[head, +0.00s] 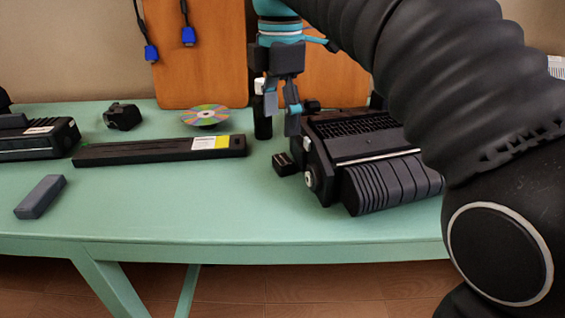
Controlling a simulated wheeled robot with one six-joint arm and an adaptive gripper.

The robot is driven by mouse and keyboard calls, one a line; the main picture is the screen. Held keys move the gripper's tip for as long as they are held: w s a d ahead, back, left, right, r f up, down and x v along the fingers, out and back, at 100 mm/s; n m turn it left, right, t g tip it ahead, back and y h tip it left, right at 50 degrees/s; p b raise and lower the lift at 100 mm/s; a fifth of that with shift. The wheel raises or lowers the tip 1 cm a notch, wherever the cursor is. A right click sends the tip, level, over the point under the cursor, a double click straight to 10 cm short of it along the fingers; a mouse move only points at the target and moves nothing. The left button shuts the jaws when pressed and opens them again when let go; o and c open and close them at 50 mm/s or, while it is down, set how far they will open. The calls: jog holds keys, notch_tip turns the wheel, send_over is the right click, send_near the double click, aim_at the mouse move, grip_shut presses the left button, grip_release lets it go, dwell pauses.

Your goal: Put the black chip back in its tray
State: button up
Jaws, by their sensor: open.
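A small black block with pale marks along its edge (284,164), which looks like the black chip, lies on the green table just left of a black ribbed machine. My gripper (281,122) points down above and slightly behind it, open, with nothing seen between its fingers. The gripper is apart from the block. A long, low black piece with a white and yellow label (160,150) lies left of the block; I cannot tell if it is the tray.
The black machine (365,145) stands close on the right. A dark upright cylinder (263,122) is beside my fingers. A disc (205,115), a small black device (122,116), a grey block (40,197) and a black unit (38,140) lie leftward. The front middle of the table (190,205) is clear.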

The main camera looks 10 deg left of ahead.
aim_at(281, 159)
jog(key=shift+w+f+b, duration=0.2)
jog(key=shift+f+b, duration=0.35)
jog(key=shift+f, duration=3.75)
jog(key=c, duration=1.2)
jog(key=shift+a+r, duration=0.1)
